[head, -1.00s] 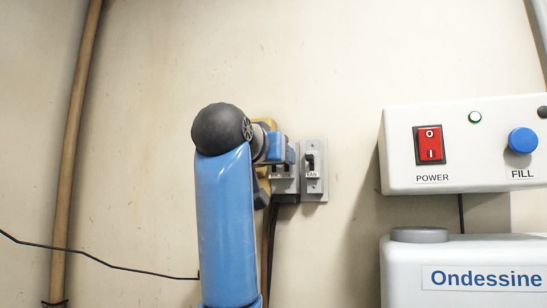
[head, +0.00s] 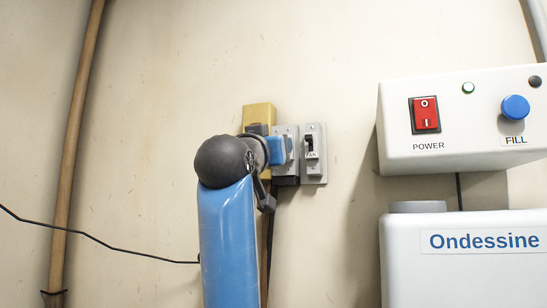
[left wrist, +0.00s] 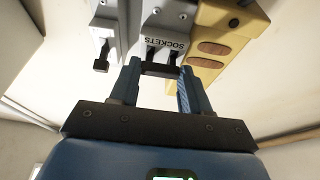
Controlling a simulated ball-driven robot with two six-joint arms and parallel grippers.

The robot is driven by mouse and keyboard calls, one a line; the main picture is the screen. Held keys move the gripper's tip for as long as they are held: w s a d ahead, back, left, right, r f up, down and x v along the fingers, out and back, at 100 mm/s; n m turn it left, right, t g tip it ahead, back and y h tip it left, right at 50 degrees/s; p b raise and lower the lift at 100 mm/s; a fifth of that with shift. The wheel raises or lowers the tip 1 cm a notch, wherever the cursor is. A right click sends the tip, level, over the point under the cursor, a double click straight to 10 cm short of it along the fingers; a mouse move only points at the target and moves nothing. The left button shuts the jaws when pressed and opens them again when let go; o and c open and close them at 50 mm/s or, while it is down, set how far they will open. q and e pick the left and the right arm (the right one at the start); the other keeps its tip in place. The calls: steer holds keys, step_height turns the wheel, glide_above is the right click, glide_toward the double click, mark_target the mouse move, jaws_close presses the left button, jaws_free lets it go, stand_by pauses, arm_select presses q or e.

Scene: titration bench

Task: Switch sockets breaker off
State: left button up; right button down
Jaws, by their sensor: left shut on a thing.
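The sockets breaker is a grey wall box (head: 286,131) between a yellow block and the fan switch, partly hidden behind my left gripper. The left wrist view shows it upside down, with the label SOCKETS (left wrist: 165,43) and two short arms leading to a dark toggle bar (left wrist: 160,69). My left gripper (left wrist: 159,76) has one finger on each side of that bar and is shut on it. In the head view the left gripper (head: 281,150) is at the front of the breaker box. My right gripper is not in view.
The fan switch (head: 315,168) is close on the right of the breaker. The yellow block (head: 258,112) adjoins it on the left. A white box with a red power switch (head: 425,115) and a blue fill knob (head: 515,107) is further right. A cable hangs below the breaker.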

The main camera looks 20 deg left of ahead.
arm_select(q)
steer(key=shift+w+f+t+b, duration=0.2)
steer(key=shift+f+t+b, duration=0.45)
steer(key=shift+t, duration=0.4)
steer(key=shift+w+f+t+b, duration=0.15)
steer(key=shift+f+t+b, duration=0.35)
steer(key=shift+t+b, duration=0.4)
steer(key=shift+t, duration=0.25)
steer(key=o, duration=1.1)
steer(key=shift+s, duration=0.1)
steer(key=shift+c, duration=0.2)
steer(key=shift+s, duration=0.1)
steer(key=b+v, duration=0.5)
steer(key=v, duration=0.5)
steer(key=shift+s+f+b, duration=0.2)
steer(key=shift+s+b, duration=0.1)
